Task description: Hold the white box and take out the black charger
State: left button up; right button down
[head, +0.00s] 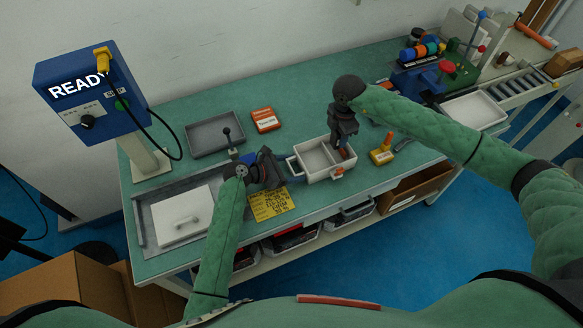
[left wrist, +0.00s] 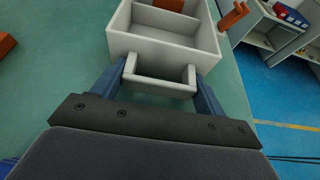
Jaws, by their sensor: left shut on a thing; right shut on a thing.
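The white box (head: 312,156) stands on the green bench and is split by an inner wall. In the left wrist view the box (left wrist: 165,45) shows its near side with a protruding handle (left wrist: 160,86). My left gripper (head: 285,172) is shut on this handle at the box's left side. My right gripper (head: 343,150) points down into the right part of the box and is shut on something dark. That fits the black charger, but the fingers mostly hide it and its outline is unclear. The compartment nearest my left gripper looks empty.
A yellow note (head: 270,203) lies in front. A grey tray (head: 213,136) and an orange-red box (head: 264,120) lie behind left. A blue READY panel (head: 88,92) stands at far left.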

dwell(0.5)
pick_arm(q)
jog(key=o, duration=1.4)
jog(key=shift+c, duration=0.2)
jog(key=v, duration=1.2)
jog(key=shift+f, duration=0.1)
